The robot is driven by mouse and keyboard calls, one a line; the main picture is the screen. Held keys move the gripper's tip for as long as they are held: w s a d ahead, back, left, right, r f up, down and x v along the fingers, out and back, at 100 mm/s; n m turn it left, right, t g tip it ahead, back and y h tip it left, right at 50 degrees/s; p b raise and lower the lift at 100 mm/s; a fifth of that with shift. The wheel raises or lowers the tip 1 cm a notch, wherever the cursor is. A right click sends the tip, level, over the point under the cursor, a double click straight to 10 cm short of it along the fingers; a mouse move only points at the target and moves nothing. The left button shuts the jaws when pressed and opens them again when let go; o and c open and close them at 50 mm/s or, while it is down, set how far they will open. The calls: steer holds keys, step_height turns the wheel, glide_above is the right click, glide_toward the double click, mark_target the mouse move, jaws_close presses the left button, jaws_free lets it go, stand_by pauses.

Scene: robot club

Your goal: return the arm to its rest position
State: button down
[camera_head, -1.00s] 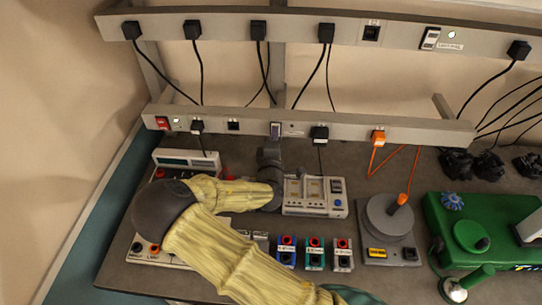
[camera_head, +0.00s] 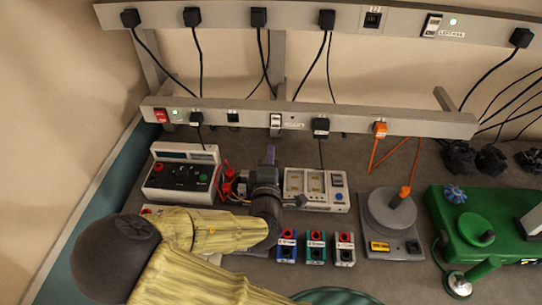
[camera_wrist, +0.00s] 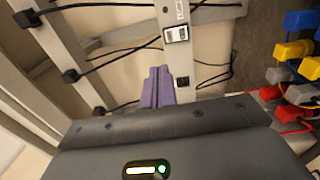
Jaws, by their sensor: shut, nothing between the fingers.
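My gripper (camera_head: 269,155) is over the back of the bench, just below the lower socket rail (camera_head: 370,122) in the head view. Its purple fingers are closed together with nothing between them; they also show in the wrist view (camera_wrist: 158,88). The fingers point toward the rail, and in the head view they appear apart from it. My yellow-sleeved arm is bent, reaching from the bottom of the head view to the left and then back right to the gripper. It hides part of the bench.
A white-and-black instrument (camera_head: 183,173) stands left of my gripper, a white meter box (camera_head: 317,189) right. Small terminal blocks (camera_head: 315,247) sit in front. A round grey stand (camera_head: 389,214) and green machine (camera_head: 480,232) are further right. Black cables hang from the upper rail (camera_head: 350,22).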

steer(key=shift+a, duration=0.15)
steer(key=s+d+f+m+g+h, duration=0.2)
steer(key=d+f+m+g, duration=0.85)
steer(key=d, duration=0.25)
steer(key=s+d+r+m+g+y, duration=0.2)
steer(key=s+d+r+m+g, duration=0.3)
steer(key=s, duration=0.7)
step_height(320, 180, up, 4)
steer(key=d+m, duration=0.2)
steer(key=shift+s+d+f+m, duration=0.15)
steer(key=shift+d+m, duration=0.05)
steer(key=shift+m, duration=0.15)
steer(key=shift+g, duration=0.25)
